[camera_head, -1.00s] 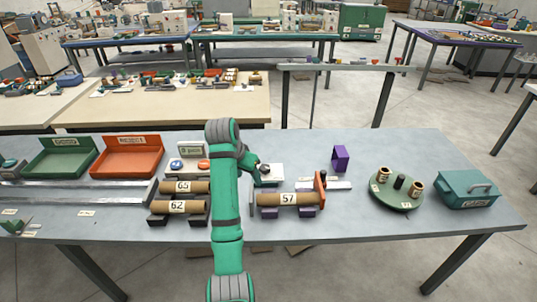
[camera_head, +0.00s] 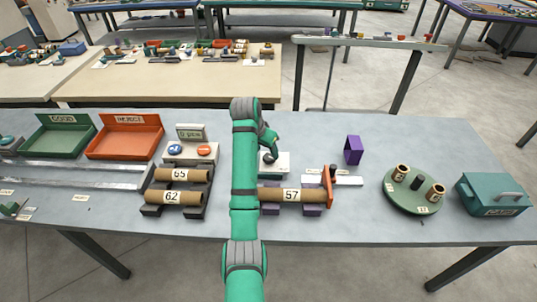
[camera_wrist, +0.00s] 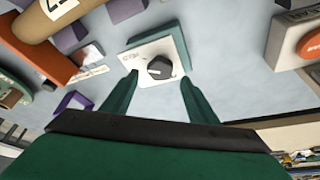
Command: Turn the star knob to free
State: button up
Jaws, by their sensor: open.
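The star knob (camera_wrist: 160,68) is a dark, lobed knob with a pale mark, on a white plate (camera_wrist: 143,49) with small lettering too blurred to read. In the head view the plate (camera_head: 283,163) lies on the table behind tube 57, and the dark knob shows partly under my gripper (camera_head: 270,155). In the wrist view my gripper (camera_wrist: 157,88) is open, with its two green fingers apart on either side of the knob, the knob a little beyond the tips. I cannot tell which setting the knob points at.
A brown tube marked 57 (camera_head: 290,195) lies on purple supports in front, beside an orange upright (camera_head: 328,182). A purple block (camera_head: 353,150) stands to the right. A box with an orange button (camera_head: 204,151) and tubes 65 and 62 are to the left.

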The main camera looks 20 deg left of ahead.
aim_at(269, 157)
jog(key=shift+x, duration=2.15)
jog(key=c, duration=1.1)
